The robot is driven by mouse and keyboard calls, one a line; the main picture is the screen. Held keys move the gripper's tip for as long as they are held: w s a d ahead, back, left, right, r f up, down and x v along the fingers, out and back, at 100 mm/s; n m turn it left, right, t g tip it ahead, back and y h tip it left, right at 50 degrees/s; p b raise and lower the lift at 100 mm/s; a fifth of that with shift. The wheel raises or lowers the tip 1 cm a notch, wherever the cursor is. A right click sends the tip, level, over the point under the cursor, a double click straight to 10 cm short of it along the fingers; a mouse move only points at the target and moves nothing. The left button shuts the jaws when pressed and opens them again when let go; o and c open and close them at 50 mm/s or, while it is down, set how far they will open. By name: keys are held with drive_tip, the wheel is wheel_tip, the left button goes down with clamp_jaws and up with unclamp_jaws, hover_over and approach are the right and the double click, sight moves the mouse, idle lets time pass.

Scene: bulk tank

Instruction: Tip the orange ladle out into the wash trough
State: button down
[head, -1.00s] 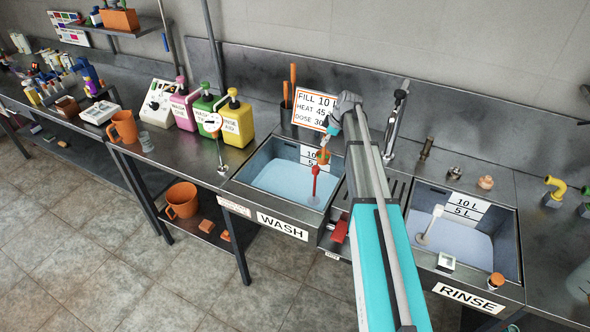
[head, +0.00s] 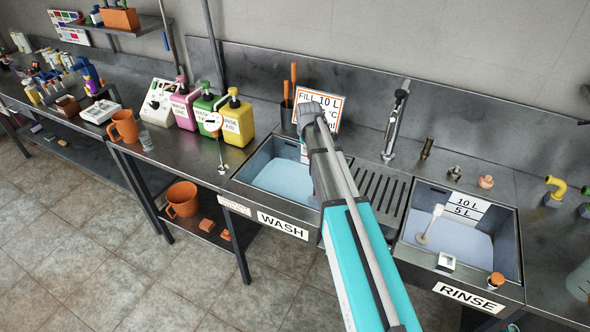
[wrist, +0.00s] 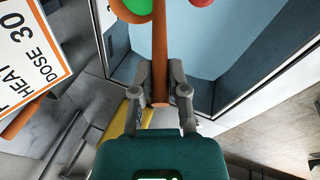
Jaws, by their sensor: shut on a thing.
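My gripper (wrist: 161,74) is shut on the orange handle of the ladle (wrist: 159,42) in the wrist view. The handle runs up the picture, with an orange cup at the top edge. Green shows in the cup, which is cut off by the frame. The wash trough (head: 258,161) holds pale blue water, which fills the upper right of the wrist view (wrist: 236,35). The ladle's upper part appears over this water. In the head view, my arm hides the gripper, the ladle and the trough's right side.
A fill sign (head: 318,108) stands behind the trough. A yellow jug (head: 238,122) stands to its left and a tap (head: 396,118) to its right. A ribbed drainer (head: 382,192) separates it from the rinse trough (head: 508,235). A red round thing (wrist: 201,2) shows beside the ladle.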

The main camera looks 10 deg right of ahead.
drive_tip(key=shift+s+a+f+h+b, duration=0.15)
drive_tip(key=shift+a+h, duration=0.1)
drive_tip(key=shift+a, duration=0.2)
drive_tip(key=shift+s+a+h+b, duration=0.15)
drive_tip(key=shift+a+h, duration=0.1)
drive_tip(key=shift+a, duration=0.3)
drive_tip(key=shift+s+a+f+h, duration=0.15)
drive_tip(key=shift+a+h, duration=0.15)
drive_tip(key=shift+a, duration=0.1)
drive_tip(key=shift+s+a+t+b, duration=0.1)
drive_tip(key=shift+a+t+b, duration=0.2)
drive_tip(key=shift+a+b, duration=0.1)
drive_tip(key=shift+s+a+f+h, duration=0.15)
drive_tip(key=shift+a+h, duration=0.1)
drive_tip(key=shift+h, duration=0.15)
drive_tip(key=shift+a+n+b, duration=0.2)
drive_tip(key=shift+n+b, duration=0.1)
drive_tip(key=shift+s+a+f+t+h+b, duration=0.15)
drive_tip(key=shift+a+f+t+h+b, duration=0.1)
drive_tip(key=shift+a+h+b, duration=0.2)
drive_tip(key=shift+s+a+f+t+h+b, duration=0.1)
drive_tip(key=shift+a+f+t+h+b, duration=0.1)
drive_tip(key=shift+a+h+b, duration=0.25)
drive_tip(key=shift+s+a+f+n+t+h+b, duration=0.15)
drive_tip(key=shift+a+f+h+b, duration=0.3)
drive_tip(key=shift+b, duration=0.65)
drive_tip(key=shift+s+a+f+n+t+h+b, duration=0.15)
drive_tip(key=shift+a+f+t+h+b, duration=0.2)
drive_tip(key=shift+h+b, duration=0.55)
